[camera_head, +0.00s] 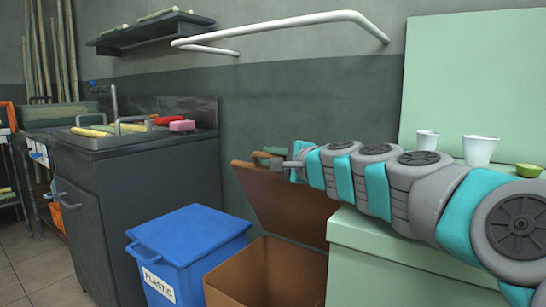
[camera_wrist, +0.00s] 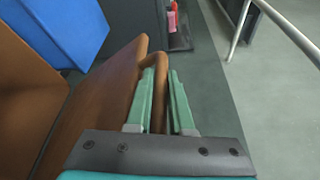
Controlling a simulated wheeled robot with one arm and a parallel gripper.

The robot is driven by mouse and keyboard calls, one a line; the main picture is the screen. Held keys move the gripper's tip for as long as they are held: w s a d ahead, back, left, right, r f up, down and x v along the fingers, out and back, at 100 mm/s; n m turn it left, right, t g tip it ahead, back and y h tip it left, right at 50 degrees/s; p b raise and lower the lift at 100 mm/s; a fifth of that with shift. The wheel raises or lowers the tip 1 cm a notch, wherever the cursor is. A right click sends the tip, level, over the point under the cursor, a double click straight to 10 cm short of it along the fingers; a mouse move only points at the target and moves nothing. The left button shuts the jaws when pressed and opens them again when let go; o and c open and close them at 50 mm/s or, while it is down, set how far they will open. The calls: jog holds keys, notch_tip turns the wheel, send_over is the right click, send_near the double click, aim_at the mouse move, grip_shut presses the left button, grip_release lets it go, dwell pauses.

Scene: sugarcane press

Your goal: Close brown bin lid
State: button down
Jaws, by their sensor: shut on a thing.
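The brown bin (camera_head: 262,278) stands open on the floor, its inside showing. Its brown lid (camera_head: 290,207) is raised and leans back toward the wall behind the bin. My gripper (camera_head: 275,157) is at the upper left edge of the lid. In the wrist view, the green fingers of my gripper (camera_wrist: 165,98) are shut on the lid's handle, which shows between them, beside the lid panel (camera_wrist: 100,105). The far part of the handle curves over to the lid. My arm hides the lid's upper right part in the head view.
A blue bin (camera_head: 190,250) labelled PLASTIC stands left of the brown bin. A pale green counter (camera_head: 400,260) with cups (camera_head: 480,150) is on the right, under my arm. A dark sink unit (camera_head: 140,190) stands at left, and a white rail (camera_head: 290,22) is on the wall.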

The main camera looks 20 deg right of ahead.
jog(key=c, duration=0.8)
grip_release()
jog(key=shift+d, duration=0.1)
jog(key=s+d, duration=0.1)
jog(key=s, duration=0.6)
jog(key=shift+s+r+p, duration=0.3)
jog(key=shift+r+p, duration=0.1)
jog(key=shift+s+d, duration=0.1)
jog(key=shift+s, duration=0.05)
jog(key=s+d+b, duration=0.1)
jog(key=s+b, duration=0.1)
jog(key=s, duration=0.6)
jog(key=shift+s+d, duration=0.15)
jog(key=shift+s, duration=0.15)
